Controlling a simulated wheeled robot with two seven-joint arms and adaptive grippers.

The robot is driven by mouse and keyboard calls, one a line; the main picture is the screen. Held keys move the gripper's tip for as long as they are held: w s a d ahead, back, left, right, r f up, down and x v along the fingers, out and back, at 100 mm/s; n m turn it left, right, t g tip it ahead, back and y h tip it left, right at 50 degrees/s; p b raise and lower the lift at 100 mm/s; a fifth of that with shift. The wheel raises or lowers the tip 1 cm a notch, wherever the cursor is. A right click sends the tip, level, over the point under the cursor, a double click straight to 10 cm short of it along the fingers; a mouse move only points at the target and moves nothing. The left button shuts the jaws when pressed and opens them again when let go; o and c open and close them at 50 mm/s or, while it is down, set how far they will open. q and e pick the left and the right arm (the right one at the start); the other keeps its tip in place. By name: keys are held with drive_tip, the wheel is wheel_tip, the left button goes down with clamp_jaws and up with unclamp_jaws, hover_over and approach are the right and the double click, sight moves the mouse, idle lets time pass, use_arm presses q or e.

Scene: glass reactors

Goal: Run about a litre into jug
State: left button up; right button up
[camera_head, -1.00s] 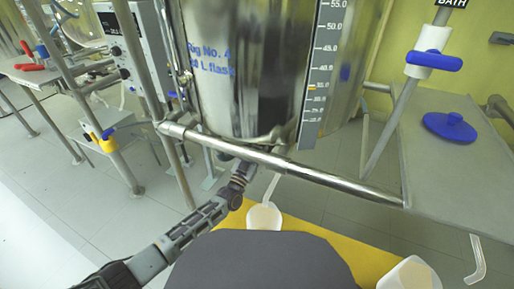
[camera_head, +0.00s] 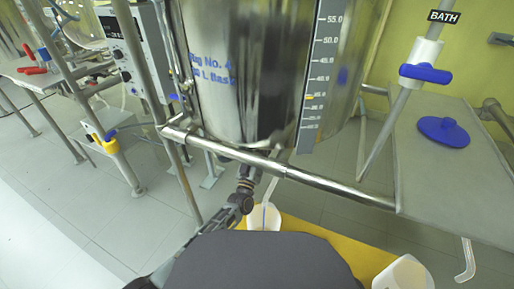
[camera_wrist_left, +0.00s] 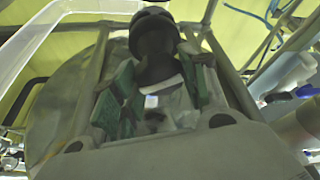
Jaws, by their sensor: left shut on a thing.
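The large steel-looking vessel (camera_head: 240,75) with a level scale (camera_head: 319,70) hangs in a pipe frame. A pale outlet tube (camera_head: 270,188) comes down below it to a white jug (camera_head: 263,216), whose lower part is hidden by my own body. My left gripper reaches under the vessel in the head view, with its fingertips hidden there. In the left wrist view my left gripper (camera_wrist_left: 160,88) is shut on a black handle (camera_wrist_left: 154,45) between its green pads. My right gripper is not in view.
A horizontal frame bar (camera_head: 290,174) crosses in front of the vessel, above my left arm. A second white container (camera_head: 405,274) stands at the front right on a yellow surface (camera_head: 345,243). A grey shelf (camera_head: 438,175) with a blue lid (camera_head: 443,131) is at right.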

use_arm(q)
drive_tip(key=shift+n+y, duration=0.4)
drive_tip(key=shift+n, duration=0.4)
drive_tip(key=o, duration=1)
drive_tip(key=shift+o, duration=0.2)
drive_tip(key=v, duration=0.7)
drive_tip(key=shift+s, duration=0.25)
drive_tip(key=shift+f, duration=0.1)
